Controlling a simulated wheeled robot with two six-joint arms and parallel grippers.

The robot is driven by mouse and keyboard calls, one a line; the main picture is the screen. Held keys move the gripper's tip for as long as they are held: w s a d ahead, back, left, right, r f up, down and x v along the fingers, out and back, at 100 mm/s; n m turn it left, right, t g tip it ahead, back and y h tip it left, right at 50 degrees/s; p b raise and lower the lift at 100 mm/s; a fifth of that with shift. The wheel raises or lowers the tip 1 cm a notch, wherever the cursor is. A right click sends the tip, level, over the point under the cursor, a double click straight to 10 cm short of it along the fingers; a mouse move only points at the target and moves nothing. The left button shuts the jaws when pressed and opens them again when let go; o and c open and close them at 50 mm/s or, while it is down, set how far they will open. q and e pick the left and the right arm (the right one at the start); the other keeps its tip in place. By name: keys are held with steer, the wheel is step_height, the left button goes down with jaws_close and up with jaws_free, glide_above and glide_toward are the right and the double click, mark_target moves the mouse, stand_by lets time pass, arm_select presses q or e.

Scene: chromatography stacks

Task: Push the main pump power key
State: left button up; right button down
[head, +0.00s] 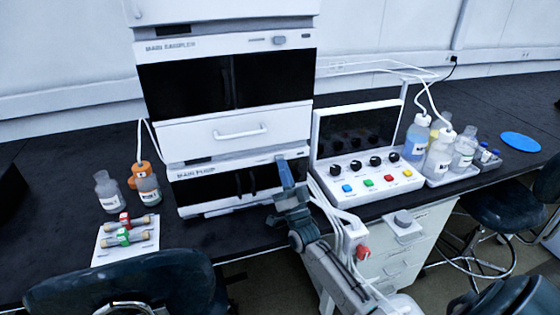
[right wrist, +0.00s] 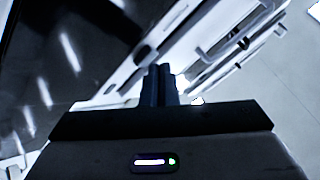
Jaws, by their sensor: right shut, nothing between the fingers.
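The main pump (head: 195,172) is the lowest white module of the stack, with a dark front window. My right gripper (head: 281,160) is in front of the upper right part of its front, fingers shut and empty. The power key cannot be made out clearly; my gripper covers part of that strip. A small dark mark (head: 301,155) shows just right of the fingertips. In the right wrist view the shut fingers (right wrist: 159,70) point at blurred white panel edges. I cannot tell whether they touch the pump. My left gripper is out of view.
The main sampler (head: 225,43) stands above a white drawer module (head: 180,134). A control box (head: 370,185) with knobs and coloured buttons stands right of the pump, close to my right arm. Bottles (head: 440,150) stand further right, and a vial tray (head: 100,252) lies at left.

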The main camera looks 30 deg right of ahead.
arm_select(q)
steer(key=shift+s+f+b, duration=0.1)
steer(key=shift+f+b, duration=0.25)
arm_select(e)
steer(key=shift+w+d+r, duration=0.1)
steer(key=shift+w+r, duration=0.15)
steer(key=shift+w, duration=0.05)
stand_by(0.3)
steer(key=shift+f, duration=0.1)
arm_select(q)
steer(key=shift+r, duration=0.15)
arm_select(e)
steer(key=shift+v, duration=0.8)
